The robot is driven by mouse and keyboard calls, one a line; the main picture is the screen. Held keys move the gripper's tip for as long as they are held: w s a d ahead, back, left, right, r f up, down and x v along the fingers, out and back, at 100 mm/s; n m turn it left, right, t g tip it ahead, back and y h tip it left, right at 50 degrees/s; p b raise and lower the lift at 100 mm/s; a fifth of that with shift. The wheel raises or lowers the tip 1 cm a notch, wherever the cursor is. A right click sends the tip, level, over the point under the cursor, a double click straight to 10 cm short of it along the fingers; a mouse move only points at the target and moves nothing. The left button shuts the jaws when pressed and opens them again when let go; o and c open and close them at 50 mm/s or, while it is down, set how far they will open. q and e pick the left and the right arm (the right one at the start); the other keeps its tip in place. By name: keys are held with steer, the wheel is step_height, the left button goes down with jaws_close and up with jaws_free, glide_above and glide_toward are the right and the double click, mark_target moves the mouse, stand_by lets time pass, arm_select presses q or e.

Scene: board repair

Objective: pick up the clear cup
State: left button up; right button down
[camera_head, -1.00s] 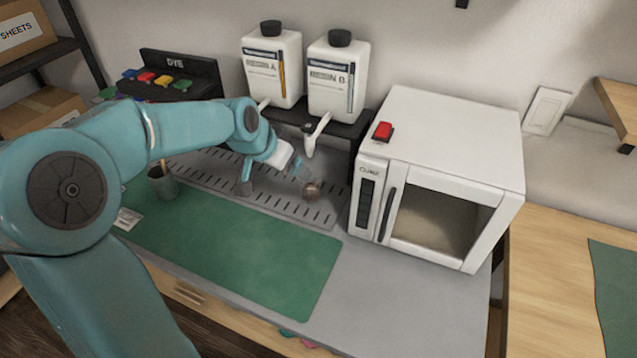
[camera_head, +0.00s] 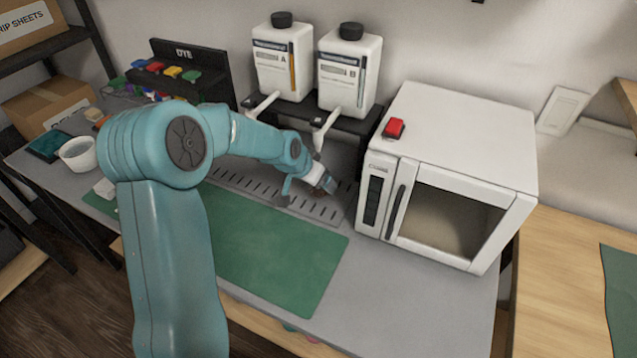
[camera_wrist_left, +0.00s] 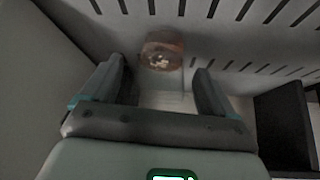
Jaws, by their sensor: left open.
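The clear cup (camera_wrist_left: 163,52) shows in the left wrist view with a brownish round patch in it. It lies just ahead of and partly between the two fingers of my left gripper (camera_wrist_left: 160,78), and its clear walls are hard to make out. I cannot tell whether the fingers touch it. In the head view my left gripper (camera_head: 325,183) is low over the slotted tray, in front of the dispensers. There it hides most or all of the cup. The left gripper is open. My right gripper is not in view.
The slotted metal tray (camera_head: 240,188) lies behind a green mat (camera_head: 270,250). Two white dispenser bottles (camera_head: 283,65) (camera_head: 350,72) stand on a dark stand, their spouts above the tray. A white oven (camera_head: 455,120) stands close to the right of the gripper.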

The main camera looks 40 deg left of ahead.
arm_select(q)
steer(key=shift+x, duration=1.15)
steer(key=shift+c, duration=0.3)
steer(key=c, duration=1.1)
steer(key=shift+s+r, duration=0.1)
steer(key=shift+r, duration=0.05)
